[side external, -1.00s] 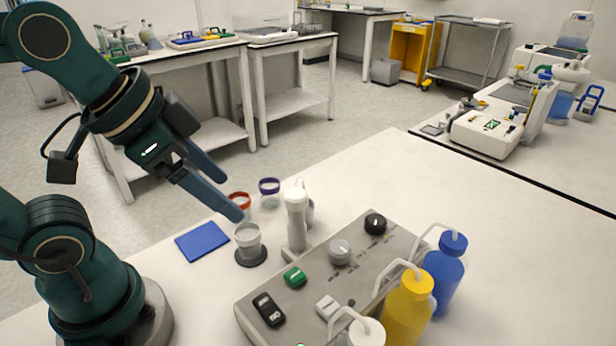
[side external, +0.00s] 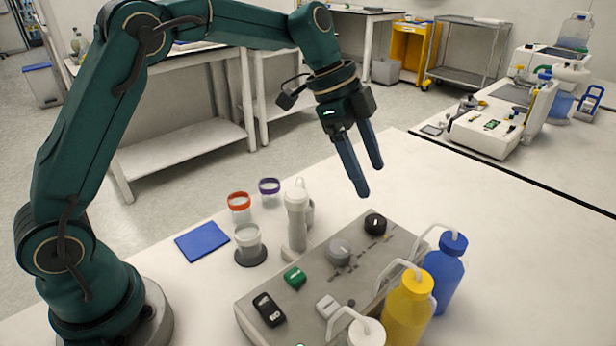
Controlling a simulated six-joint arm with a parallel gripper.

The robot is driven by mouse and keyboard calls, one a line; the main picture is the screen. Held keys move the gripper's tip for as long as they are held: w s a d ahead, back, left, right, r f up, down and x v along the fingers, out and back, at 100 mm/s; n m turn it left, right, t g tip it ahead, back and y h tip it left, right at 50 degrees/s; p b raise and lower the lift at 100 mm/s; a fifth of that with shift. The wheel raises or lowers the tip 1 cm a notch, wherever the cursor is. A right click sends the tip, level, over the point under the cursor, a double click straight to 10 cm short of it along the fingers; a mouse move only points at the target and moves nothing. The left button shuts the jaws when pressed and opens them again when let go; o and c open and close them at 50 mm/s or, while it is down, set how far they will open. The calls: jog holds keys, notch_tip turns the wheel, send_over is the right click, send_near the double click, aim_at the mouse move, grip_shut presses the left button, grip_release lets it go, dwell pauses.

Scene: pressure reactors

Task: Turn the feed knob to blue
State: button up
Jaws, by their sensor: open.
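A grey control panel (side external: 290,322) lies on the white bench. It carries a grey knob (side external: 339,250) near its middle, a black knob (side external: 375,223) at its far right end and a green knob (side external: 294,276) nearer the left. The panel's labels are too small to read, so I cannot tell which is the feed knob. A yellow bottle (side external: 408,312) and a blue bottle (side external: 441,275) stand along its right side. My gripper (side external: 370,181) is open and empty, pointing down above the far end of the panel, apart from the knobs. The black knob is nearest below the fingers.
A white upright cylinder (side external: 297,220) stands close beside the panel's far left side. A clear cup on a dark base (side external: 248,245), red-rimmed (side external: 239,205) and purple-rimmed (side external: 269,190) cups and a blue pad (side external: 202,241) are further left. The bench beyond the panel is clear.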

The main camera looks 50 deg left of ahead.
aim_at(377, 220)
jog(key=shift+g, duration=0.5)
jog(key=x, duration=0.3)
jog(key=a+x, duration=0.1)
jog(key=x, duration=0.4)
jog(key=shift+s+f, duration=0.15)
jog(key=shift+f, duration=0.5)
grip_shut()
